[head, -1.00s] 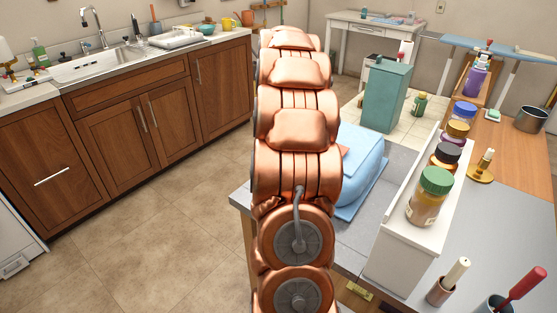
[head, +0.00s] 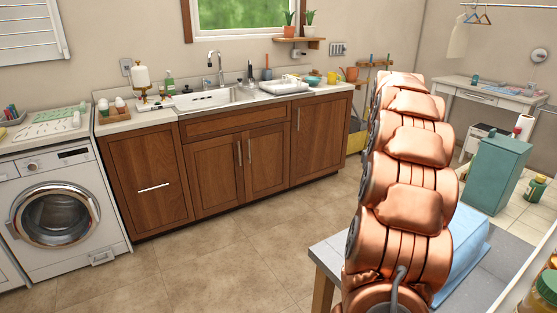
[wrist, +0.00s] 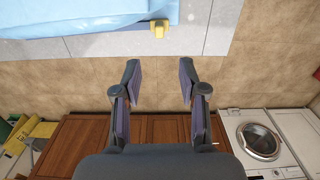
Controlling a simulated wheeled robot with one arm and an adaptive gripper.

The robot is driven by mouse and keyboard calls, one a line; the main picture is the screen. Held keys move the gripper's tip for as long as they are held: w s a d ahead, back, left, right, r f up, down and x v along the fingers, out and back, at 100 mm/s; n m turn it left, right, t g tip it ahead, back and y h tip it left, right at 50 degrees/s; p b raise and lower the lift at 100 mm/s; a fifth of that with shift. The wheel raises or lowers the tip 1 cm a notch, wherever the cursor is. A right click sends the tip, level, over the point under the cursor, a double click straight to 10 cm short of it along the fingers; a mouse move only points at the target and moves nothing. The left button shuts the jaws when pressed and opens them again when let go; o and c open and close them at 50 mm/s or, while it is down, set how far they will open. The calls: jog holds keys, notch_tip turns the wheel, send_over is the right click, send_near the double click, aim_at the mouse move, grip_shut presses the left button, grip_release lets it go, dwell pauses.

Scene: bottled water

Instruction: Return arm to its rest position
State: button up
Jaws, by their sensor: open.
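My gripper (wrist: 159,82) shows in the wrist view with its two fingers well apart and nothing between them. It is over the tiled floor (wrist: 260,75). A grey table edge (wrist: 120,43) with a pale blue cloth-like item (wrist: 80,18) lies at the top of that view, apart from the fingers. In the head view my copper-coloured arm rises at the right, and my gripper is not visible there. The same blue item (head: 467,246) is partly hidden behind the arm.
A wooden counter (head: 240,150) with a sink (head: 205,98) runs along the back wall. A white washing machine (head: 62,208) stands at the left. A teal cabinet (head: 495,175) stands at the right. The floor (head: 200,260) between table and counter is clear.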

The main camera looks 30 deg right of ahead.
jog(key=a+r+p, duration=0.2)
jog(key=a, duration=1.1)
jog(key=a+r+p, duration=0.1)
jog(key=a+r, duration=0.1)
jog(key=a, duration=1.1)
jog(key=s+a+f+g+p, duration=0.1)
jog(key=s+a+p, duration=0.1)
jog(key=s+a, duration=0.6)
jog(key=s+a+f+p, duration=0.1)
jog(key=s+a, duration=0.7)
jog(key=s, duration=0.3)
jog(key=shift+s+a+f+g+p, duration=0.3)
jog(key=shift+s+f+g+p, duration=0.05)
jog(key=shift+s+g+p, duration=0.05)
jog(key=shift+d, duration=0.1)
